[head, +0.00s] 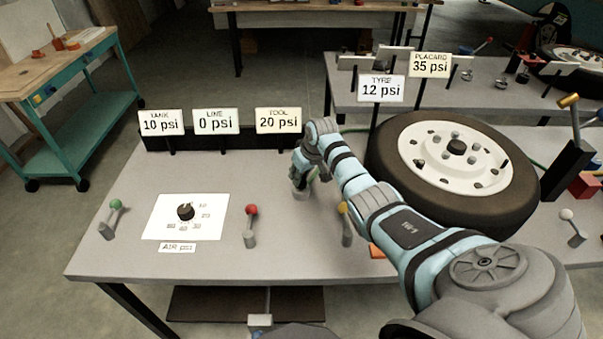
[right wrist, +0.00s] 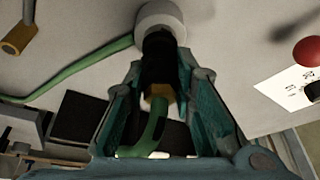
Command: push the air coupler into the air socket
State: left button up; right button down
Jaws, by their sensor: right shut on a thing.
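The air coupler (right wrist: 160,62) is a dark cylinder with a brass-coloured end and a green hose (right wrist: 148,136) bending from it. My right gripper (right wrist: 165,78) is shut on it, one finger on each side. The air socket (right wrist: 160,16) is a pale round collar on the grey bench, straight ahead of the coupler. The coupler's front end overlaps the collar's opening in the right wrist view; how deep it sits cannot be told. In the head view my right gripper (head: 304,177) points down at the bench and largely hides coupler and socket. My left gripper is out of view.
A yellow-tipped lever (head: 345,224) and a red-knobbed lever (head: 251,226) stand close to the gripper. The wheel (head: 455,165) lies right of my forearm. Gauge signs (head: 279,121) stand behind. The dial plate (head: 186,217) is to the left.

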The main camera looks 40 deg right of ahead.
jog(key=shift+f+b, duration=0.4)
jog(key=shift+f, duration=0.2)
dwell(0.3)
jog(key=c, duration=1.3)
grip_release()
jog(key=v, duration=1.2)
